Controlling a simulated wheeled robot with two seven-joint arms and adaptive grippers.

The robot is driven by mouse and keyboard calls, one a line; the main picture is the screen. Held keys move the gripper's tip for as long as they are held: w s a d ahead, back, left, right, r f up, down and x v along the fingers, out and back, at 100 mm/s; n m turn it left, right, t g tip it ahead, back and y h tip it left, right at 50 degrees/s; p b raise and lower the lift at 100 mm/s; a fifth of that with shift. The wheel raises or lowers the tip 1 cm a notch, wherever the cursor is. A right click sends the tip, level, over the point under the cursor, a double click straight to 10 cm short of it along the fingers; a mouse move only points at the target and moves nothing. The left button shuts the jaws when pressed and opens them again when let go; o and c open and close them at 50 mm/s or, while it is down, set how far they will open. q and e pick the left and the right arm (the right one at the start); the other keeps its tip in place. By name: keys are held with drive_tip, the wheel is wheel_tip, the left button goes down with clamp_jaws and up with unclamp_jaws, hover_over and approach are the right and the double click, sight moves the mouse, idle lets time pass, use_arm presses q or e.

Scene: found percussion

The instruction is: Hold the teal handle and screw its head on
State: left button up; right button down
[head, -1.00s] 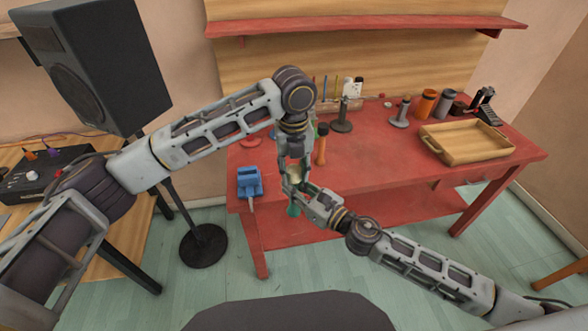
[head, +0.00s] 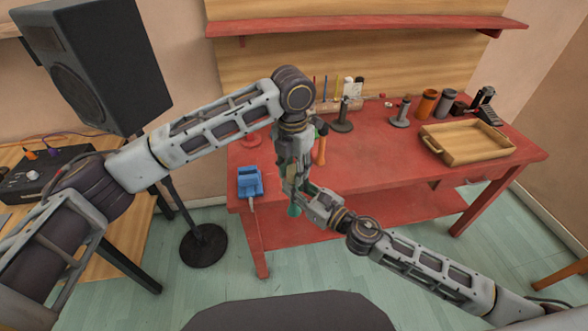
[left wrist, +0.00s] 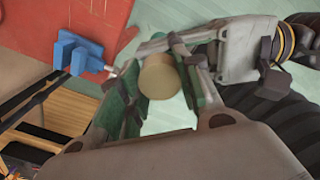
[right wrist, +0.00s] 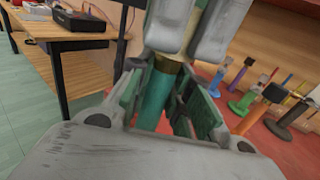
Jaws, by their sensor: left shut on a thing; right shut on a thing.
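The teal handle (right wrist: 155,98) is upright between the fingers of my right gripper (head: 303,197), which is shut on it; its lower end (head: 294,211) shows below the fingers in the head view. A brass-coloured collar (right wrist: 172,64) tops the handle. My left gripper (head: 291,183) is directly above, shut on the tan, round-topped head (left wrist: 159,77). In the right wrist view the left fingers (right wrist: 185,30) come down close to the collar. They hide the joint between head and handle, so I cannot tell how far the two are engaged.
Both grippers are in front of the red bench's (head: 385,165) edge. A blue vise (head: 249,182) is at its left corner, and an orange-handled mallet (head: 321,148) stands just behind the grippers. A wooden tray (head: 468,143) is at right. A speaker (head: 95,60) stands at left.

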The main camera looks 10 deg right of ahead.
use_arm(q)
drive_tip(key=shift+w+a+m, duration=0.1)
drive_tip(key=shift+w+m, duration=0.05)
drive_tip(key=shift+m, duration=1.15)
drive_tip(key=o, duration=0.9)
drive_tip(key=shift+r, duration=2.25)
drive_tip(key=shift+c, duration=0.3)
